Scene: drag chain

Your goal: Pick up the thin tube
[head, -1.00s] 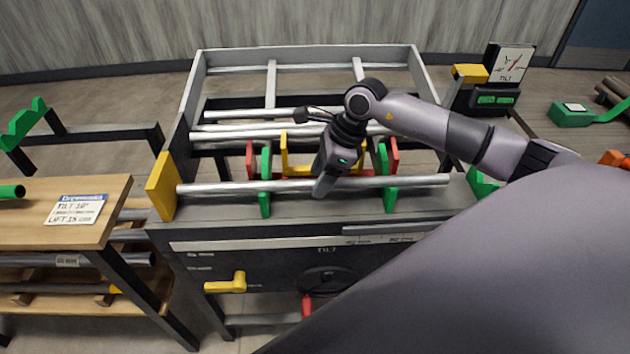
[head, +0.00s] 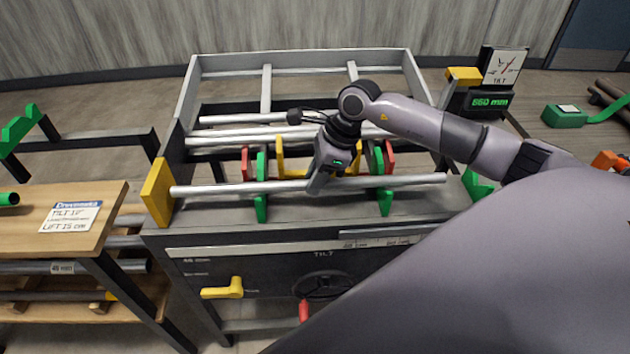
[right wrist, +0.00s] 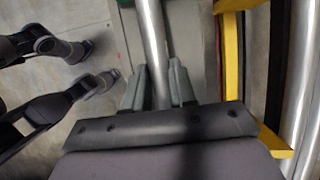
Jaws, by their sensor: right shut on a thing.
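A thin silver tube (head: 230,188) lies crosswise along the front of the grey rack in the head view. Its left end is at the yellow end plate (head: 158,192), and it crosses the green supports (head: 261,208). My right gripper (head: 318,184) is shut on the tube near its middle, coming from above. In the right wrist view the tube (right wrist: 153,45) runs between the two grey fingers (right wrist: 160,88). I cannot tell whether the tube is clear of the supports. My left gripper is not in view.
More tubes (head: 230,140) lie behind, near red and yellow supports (head: 280,160). A dial (head: 502,67) and a green display reading 660 mm (head: 489,102) stand at right. A wooden bench with a sign (head: 70,216) is at left. A yellow handle (head: 222,289) sits on the front panel.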

